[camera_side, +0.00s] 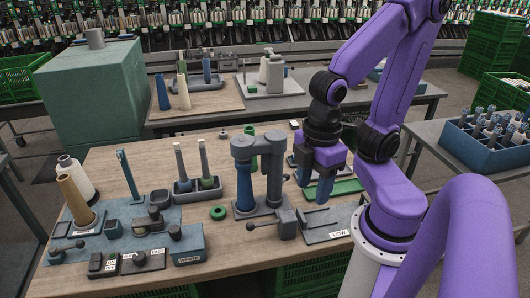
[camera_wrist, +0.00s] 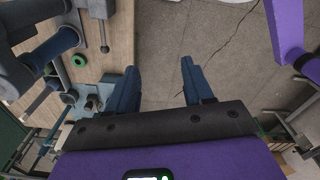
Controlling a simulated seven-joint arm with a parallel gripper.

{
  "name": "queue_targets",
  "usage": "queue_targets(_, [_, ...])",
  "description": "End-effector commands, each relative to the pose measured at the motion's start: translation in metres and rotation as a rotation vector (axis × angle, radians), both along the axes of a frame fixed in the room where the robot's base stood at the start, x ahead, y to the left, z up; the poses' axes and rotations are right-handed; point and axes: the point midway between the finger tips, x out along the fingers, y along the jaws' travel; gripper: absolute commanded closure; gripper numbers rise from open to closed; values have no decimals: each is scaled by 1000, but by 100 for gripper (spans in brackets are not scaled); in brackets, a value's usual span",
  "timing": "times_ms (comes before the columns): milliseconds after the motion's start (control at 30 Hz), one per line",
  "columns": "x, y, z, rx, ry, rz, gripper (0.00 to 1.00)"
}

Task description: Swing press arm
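A dark grey press stands on a grey base plate in the middle of the wooden table. Its press arm (camera_side: 257,142) bridges two upright columns at the top. A blue cone (camera_side: 245,186) stands under its left end. A lever with a ball end (camera_side: 265,223) sits at the front of the press. My gripper (camera_side: 316,187) hangs just right of the press, fingers pointing down, apart from it. In the wrist view my gripper (camera_wrist: 158,68) is open with only floor between its blue fingers. Part of the press (camera_wrist: 55,45) shows at the upper left there.
A small plate labelled LOW (camera_side: 330,226) lies right of the press. A blue fixture with a brown cone (camera_side: 76,197) and a switch box (camera_side: 128,262) fill the left of the table. A blue crate (camera_side: 487,140) is at right.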

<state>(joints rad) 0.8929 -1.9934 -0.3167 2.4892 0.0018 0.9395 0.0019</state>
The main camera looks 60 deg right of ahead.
Motion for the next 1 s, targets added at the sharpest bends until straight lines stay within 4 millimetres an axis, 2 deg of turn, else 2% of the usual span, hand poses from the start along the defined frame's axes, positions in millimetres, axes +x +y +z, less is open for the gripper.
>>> queue_targets(233, [1,1,47,10,-5,1,43])
queue_targets(467, [36,0,52,-21,10,-20,43])
queue_targets(633, [72,-6,57,-36,25,-32,43])
queue_targets(767, [106,-19,60,-46,43,-45,43])
queue_targets(1000, [168,-62,63,-49,86,-64,43])
